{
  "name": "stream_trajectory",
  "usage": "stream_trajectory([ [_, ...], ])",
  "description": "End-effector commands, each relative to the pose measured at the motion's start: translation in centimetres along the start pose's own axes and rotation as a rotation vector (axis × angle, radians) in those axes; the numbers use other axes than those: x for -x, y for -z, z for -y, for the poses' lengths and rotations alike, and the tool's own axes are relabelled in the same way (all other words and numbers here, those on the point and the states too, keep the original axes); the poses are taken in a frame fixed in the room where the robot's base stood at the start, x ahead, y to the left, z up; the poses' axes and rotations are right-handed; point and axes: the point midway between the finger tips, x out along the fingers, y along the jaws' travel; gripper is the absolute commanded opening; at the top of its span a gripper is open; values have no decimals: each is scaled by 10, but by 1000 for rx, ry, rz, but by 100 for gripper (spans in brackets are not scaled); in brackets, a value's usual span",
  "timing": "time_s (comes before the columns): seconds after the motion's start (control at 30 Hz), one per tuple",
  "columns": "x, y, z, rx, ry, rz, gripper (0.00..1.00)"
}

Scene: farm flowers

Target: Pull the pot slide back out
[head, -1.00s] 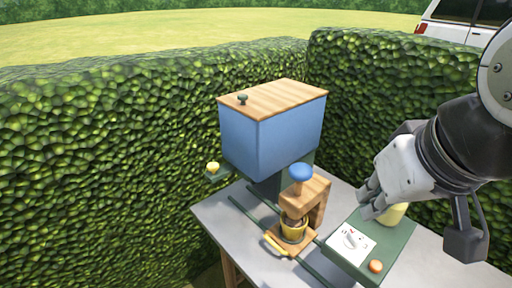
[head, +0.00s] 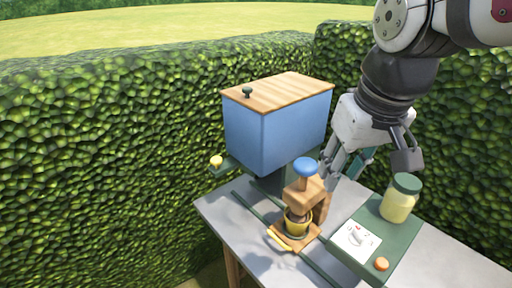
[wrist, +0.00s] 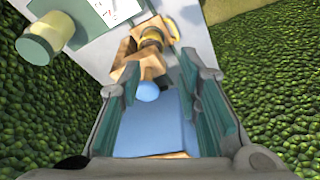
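The pot slide is a wooden plate (head: 313,232) on dark green rails, with a yellow handle (head: 278,240) at its front left. A yellow pot (head: 297,224) with dark soil stands on it, beneath a wooden press (head: 305,193) with a blue knob (head: 305,167). The slide and pot also show partly at the top of the wrist view (wrist: 185,22). My gripper (head: 345,170) is behind and to the right of the press, pointing down. Its teal-padded fingers are wide apart in the wrist view (wrist: 165,72), with nothing held between them.
A blue bin (head: 275,133) with a wooden lid stands behind the press. On the right, a green box (head: 402,240) carries a white dial panel (head: 357,242), an orange button (head: 381,264) and a green-lidded jar (head: 398,200). Hedges border the grey table (head: 222,208).

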Motion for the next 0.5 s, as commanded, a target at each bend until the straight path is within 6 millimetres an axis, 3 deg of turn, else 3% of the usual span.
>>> stream_trajectory([
  [0.2,-52,49,16,104,-5,154,31],
  [0.5,-142,97,48,256,-56,353,31],
])
